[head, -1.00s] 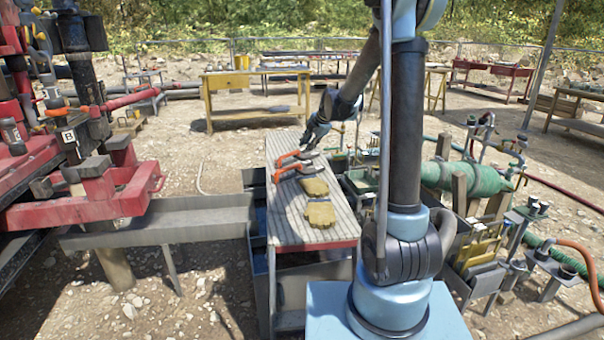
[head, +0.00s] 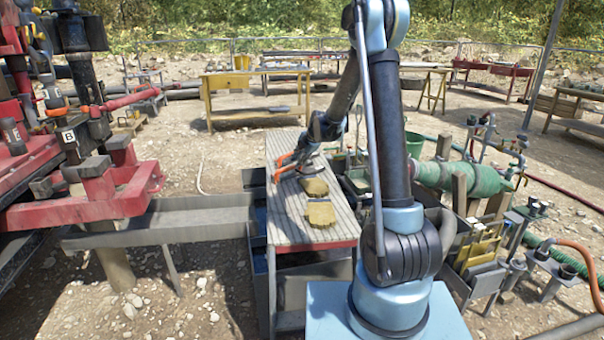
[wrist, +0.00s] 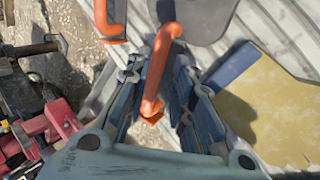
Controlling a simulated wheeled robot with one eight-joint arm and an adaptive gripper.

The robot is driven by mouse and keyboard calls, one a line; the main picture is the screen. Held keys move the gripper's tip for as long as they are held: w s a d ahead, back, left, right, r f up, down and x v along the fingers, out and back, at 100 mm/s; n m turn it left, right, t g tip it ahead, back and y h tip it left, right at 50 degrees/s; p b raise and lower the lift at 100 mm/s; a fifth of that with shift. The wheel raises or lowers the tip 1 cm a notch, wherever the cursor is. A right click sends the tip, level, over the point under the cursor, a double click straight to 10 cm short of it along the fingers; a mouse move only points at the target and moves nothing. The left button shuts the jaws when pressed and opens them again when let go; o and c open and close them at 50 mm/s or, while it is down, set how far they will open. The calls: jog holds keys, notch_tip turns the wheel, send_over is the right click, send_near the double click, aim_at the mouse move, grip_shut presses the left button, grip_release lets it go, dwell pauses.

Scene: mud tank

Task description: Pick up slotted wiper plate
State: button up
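I take the dark flat plate (wrist: 195,15) with orange handles to be the slotted wiper plate; no slot can be made out. It lies at the far end of the slatted walkway (head: 290,228), partly hidden by my arm in the head view. One orange handle (wrist: 162,55) runs between my fingers in the wrist view. A second orange handle (wrist: 108,22) is to its left. Orange also shows in the head view (head: 284,172). My gripper (wrist: 158,76) is open, its fingers on either side of the handle with gaps visible. In the head view it is low over the plate.
Two tan gloves (head: 320,213) lie on the walkway just nearer than the plate. Red drilling machinery (head: 85,190) stands on the left. A green cylinder (head: 470,178) and pipework are on the right. A yellow table (head: 255,85) stands behind.

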aim_at(297, 169)
jog(key=shift+x, duration=2.5)
jog(key=shift+w+d, duration=0.1)
jog(key=shift+w, duration=0.05)
jog(key=shift+c, duration=0.6)
grip_shut()
